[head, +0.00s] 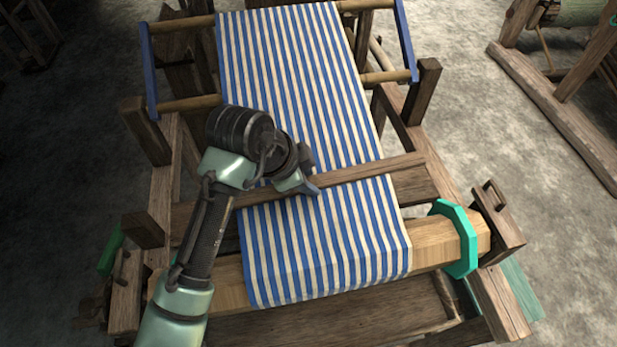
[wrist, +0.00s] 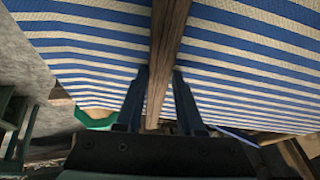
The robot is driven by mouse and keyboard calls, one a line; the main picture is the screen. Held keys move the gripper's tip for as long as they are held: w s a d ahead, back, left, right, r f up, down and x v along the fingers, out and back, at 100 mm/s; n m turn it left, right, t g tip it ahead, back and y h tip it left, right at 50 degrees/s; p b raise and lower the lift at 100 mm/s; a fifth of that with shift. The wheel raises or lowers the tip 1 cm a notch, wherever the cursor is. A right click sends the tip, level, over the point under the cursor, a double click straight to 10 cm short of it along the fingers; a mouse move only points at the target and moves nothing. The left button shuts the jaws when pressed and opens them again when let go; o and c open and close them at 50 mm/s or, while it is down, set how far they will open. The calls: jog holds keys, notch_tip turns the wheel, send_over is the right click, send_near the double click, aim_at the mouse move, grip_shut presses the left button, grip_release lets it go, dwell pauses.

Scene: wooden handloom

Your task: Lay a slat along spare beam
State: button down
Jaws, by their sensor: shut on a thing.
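A long brown wooden slat (head: 365,173) lies crosswise over the blue-and-white striped cloth (head: 300,90) of the loom. My gripper (head: 312,190) is at the slat, left of its middle. In the wrist view the slat (wrist: 168,40) runs between the two dark fingers of my gripper (wrist: 160,85), which are shut on it. I cannot tell whether the slat touches the cloth or hangs just above it. A pale wooden beam (head: 440,246) at the front carries the cloth and has a teal disc (head: 462,240) at its right end. I cannot tell which beam is the spare one.
Wooden posts (head: 424,90) and side rails of the loom stand on both sides of the cloth. A blue-ended frame (head: 405,40) is at the back. Another wooden frame with a green roll (head: 585,12) stands at the upper right. Bare floor (head: 500,120) lies between.

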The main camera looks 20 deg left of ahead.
jog(key=shift+s+d+f+b, duration=0.55)
jog(key=shift+s+d+b, duration=0.2)
jog(key=shift+s, duration=0.3)
jog(key=shift+s+d+f+b, duration=0.55)
jog(key=shift+s+d+b, duration=0.25)
jog(key=shift+s, duration=0.25)
jog(key=shift+s+d+f+b, duration=0.55)
jog(key=shift+s+d+b, duration=0.2)
jog(key=shift+s, duration=0.3)
jog(key=s+d+b, duration=0.1)
jog(key=s+b, duration=0.1)
jog(key=shift+s+d+f+b, duration=0.35)
jog(key=shift+f+b, duration=0.05)
jog(key=shift+s+d+f+b, duration=0.1)
jog(key=shift+s+d+b, duration=0.35)
jog(key=shift+s+b, duration=0.2)
jog(key=shift+s, duration=0.1)
jog(key=shift+c, duration=2.2)
grip_release()
jog(key=p+v, duration=0.4)
jog(key=v, duration=0.9)
jog(key=shift+p, duration=0.4)
